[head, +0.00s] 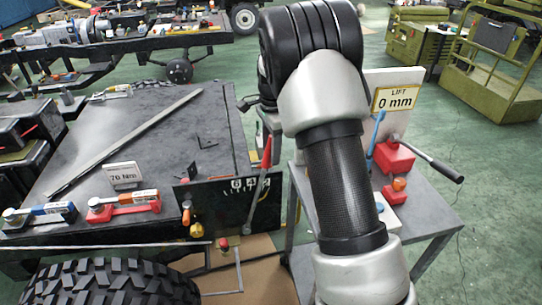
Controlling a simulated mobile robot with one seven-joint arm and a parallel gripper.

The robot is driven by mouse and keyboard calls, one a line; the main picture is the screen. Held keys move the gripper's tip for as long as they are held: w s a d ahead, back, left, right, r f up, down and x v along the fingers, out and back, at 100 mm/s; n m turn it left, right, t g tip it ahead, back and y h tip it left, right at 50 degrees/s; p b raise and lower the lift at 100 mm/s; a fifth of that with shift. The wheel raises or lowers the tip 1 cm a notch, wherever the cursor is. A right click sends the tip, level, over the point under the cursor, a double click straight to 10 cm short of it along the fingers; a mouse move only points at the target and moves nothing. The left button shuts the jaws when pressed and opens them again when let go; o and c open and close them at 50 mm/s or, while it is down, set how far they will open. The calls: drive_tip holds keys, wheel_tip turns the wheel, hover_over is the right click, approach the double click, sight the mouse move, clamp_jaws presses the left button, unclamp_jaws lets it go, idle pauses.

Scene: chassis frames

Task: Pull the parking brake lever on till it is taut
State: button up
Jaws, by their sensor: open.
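A lever with a red grip (266,152) and a pale metal shank stands at the right end of a black upright panel (215,212) on the near edge of the dark chassis bench. It leans slightly, its top toward the right. I take it for the parking brake lever. A small row of white digits shows on the panel beside it. The cable and how taut it is cannot be made out. My arm comes down the middle right of the view, to the right of the lever. My gripper is out of the frame.
Torque wrenches and a "70 Nm" card (123,175) lie on the bench (160,130). A large tyre (105,282) stands in front.

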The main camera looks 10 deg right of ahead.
drive_tip(key=shift+f, duration=1.15)
clamp_jaws()
drive_tip(key=shift+a+r+h+p, duration=0.25)
drive_tip(key=shift+a+p, duration=0.1)
drive_tip(key=shift+a, duration=0.4)
drive_tip(key=shift+a+r+h+p, duration=0.2)
drive_tip(key=shift+a+h+p, duration=0.1)
drive_tip(key=shift+a, duration=0.85)
unclamp_jaws()
